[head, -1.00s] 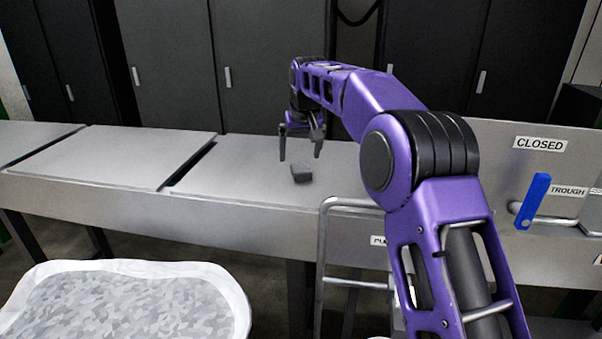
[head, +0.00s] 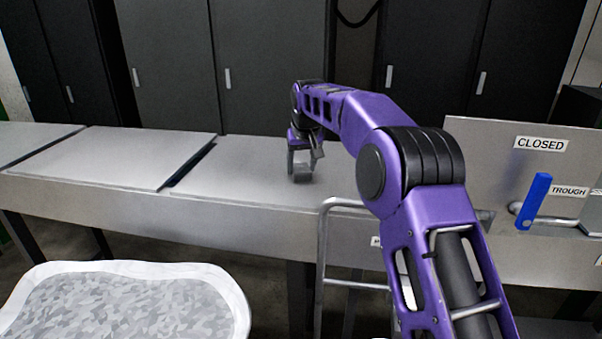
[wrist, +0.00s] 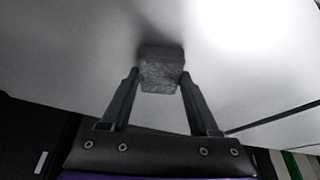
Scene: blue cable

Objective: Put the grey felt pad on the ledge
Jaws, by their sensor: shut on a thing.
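The grey felt pad (wrist: 161,70) is a small, dark grey, mottled block between my fingertips in the wrist view. My gripper (wrist: 160,82) is shut on it, with one finger on each side. In the head view, my gripper (head: 302,172) points down at the grey ledge (head: 250,170), low over its surface. The pad (head: 301,178) shows only partly there, behind and between the fingers. I cannot tell whether the pad still touches the surface under it.
A blue lever (head: 533,201) stands at the right by a "CLOSED" sign (head: 541,144) and a "TROUGH" label. A metal rail (head: 320,250) rises in front of the ledge. A white-rimmed basin (head: 225,285) of grey flakes is at lower left. Dark cabinets (head: 270,70) stand behind.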

